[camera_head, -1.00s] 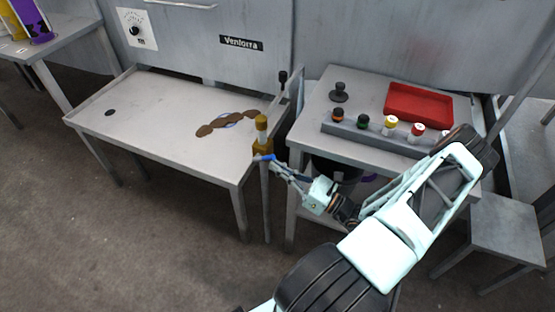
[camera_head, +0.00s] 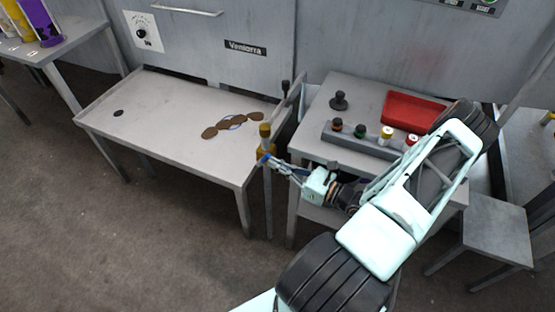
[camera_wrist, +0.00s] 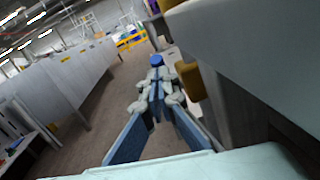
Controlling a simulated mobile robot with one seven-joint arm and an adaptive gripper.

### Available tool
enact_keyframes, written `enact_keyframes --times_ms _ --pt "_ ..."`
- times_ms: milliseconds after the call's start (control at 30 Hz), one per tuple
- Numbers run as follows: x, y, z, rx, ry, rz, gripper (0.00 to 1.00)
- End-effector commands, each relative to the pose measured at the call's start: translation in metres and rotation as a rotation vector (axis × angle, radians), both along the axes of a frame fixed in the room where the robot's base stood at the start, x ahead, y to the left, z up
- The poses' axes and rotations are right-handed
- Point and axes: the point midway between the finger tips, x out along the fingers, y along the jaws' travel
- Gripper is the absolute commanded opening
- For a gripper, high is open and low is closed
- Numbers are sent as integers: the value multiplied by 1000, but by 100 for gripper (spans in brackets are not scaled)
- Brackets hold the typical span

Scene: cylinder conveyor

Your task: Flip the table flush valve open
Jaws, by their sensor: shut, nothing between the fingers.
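The flush valve (camera_head: 265,146) is a yellow-brown piece with a paler cap on top of a grey pipe, at the right front corner of the pale table (camera_head: 160,105). My gripper (camera_head: 264,159) reaches in from the right, its blue tips shut and empty, right beside the lower part of the valve. I cannot tell whether they touch it. In the wrist view the closed gripper (camera_wrist: 156,61) points forward, and the yellow-brown valve body (camera_wrist: 190,80) is just to its right, partly cut off by a grey edge.
Brown patches (camera_head: 232,122) and a dark drain hole (camera_head: 118,113) mark the table top. To the right, a grey stand carries a red tray (camera_head: 412,110), a row of colored-cap bottles and a black knob (camera_head: 339,100). A black-tipped rod (camera_head: 286,90) stands behind the valve. Open floor lies in front.

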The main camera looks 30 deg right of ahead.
Motion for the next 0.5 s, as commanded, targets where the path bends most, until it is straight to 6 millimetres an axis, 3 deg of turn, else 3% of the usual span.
enact_keyframes --times_ms 500 --pt "-1 0 1 -35 46 1 0"
